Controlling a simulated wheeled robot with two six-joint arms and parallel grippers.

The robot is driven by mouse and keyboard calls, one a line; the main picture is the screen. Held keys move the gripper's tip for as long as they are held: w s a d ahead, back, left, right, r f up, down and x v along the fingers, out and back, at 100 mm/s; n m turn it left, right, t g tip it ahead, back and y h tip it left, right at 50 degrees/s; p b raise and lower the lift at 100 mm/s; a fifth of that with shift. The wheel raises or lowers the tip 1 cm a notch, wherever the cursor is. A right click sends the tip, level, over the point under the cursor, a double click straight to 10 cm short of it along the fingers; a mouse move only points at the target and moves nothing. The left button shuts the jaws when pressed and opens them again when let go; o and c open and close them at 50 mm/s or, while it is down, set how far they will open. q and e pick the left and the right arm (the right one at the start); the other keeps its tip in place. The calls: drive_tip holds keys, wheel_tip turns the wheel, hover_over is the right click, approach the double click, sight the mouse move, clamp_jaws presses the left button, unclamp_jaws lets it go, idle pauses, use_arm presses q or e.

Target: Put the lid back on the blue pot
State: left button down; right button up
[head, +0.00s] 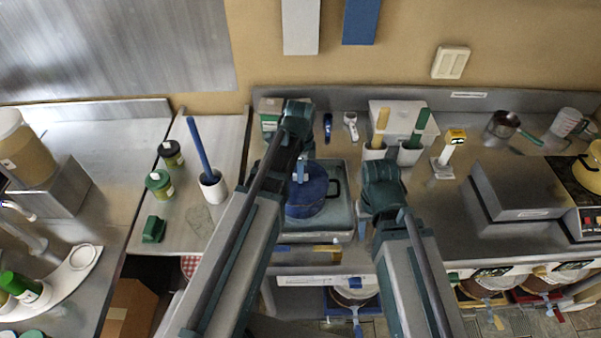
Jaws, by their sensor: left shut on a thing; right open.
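The blue pot (303,211) stands on a grey metal tray on the counter, with a dark handle loop on its right side. A round blue surface, which looks like its lid (313,186), covers the pot's top from this angle. My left gripper (300,174) points down over it and is shut on the lid at its top. I cannot tell whether the lid rests on the rim or hovers just above it. My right gripper (364,226) is open, low beside the tray's right edge, mostly hidden by my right arm.
The grey tray (344,222) lies under the pot. Behind are white holders with yellow and green handles (420,125). A white cup (213,187) with a blue stick and green jars (159,183) stand left. A steel box (520,188) stands right.

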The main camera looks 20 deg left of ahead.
use_arm(q)
drive_tip(key=shift+c, duration=1.8)
unclamp_jaws()
drive_tip(key=shift+r+p, duration=3.45)
drive_tip(key=shift+p, duration=0.05)
drive_tip(key=shift+r, duration=0.1)
clamp_jaws()
